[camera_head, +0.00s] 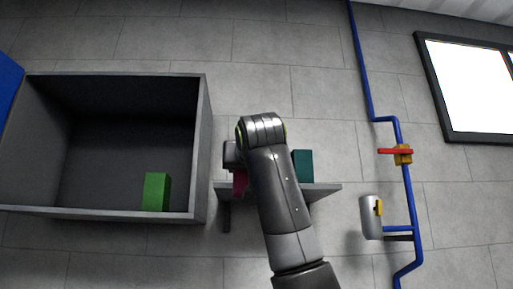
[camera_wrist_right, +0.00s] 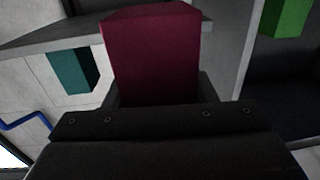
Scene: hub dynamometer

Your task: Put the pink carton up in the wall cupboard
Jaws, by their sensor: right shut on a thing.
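The pink carton (camera_head: 239,184) shows only in part in the head view, at the left end of a small wall shelf, with my right arm hiding much of it. My right gripper (camera_head: 232,156) is shut on it. In the right wrist view the carton (camera_wrist_right: 151,52) fills the middle, between the dark fingers. I cannot tell whether it touches the shelf. The wall cupboard (camera_head: 201,150) is open, to the left of the gripper. My left gripper is not in view.
A green carton (camera_head: 156,192) stands inside the cupboard near its right wall; the cupboard floor left of it is clear. A blue door (camera_head: 8,90) is swung open at the left. A teal carton (camera_head: 303,165) stands on the shelf (camera_head: 326,188). Blue pipes (camera_head: 409,200) run at the right.

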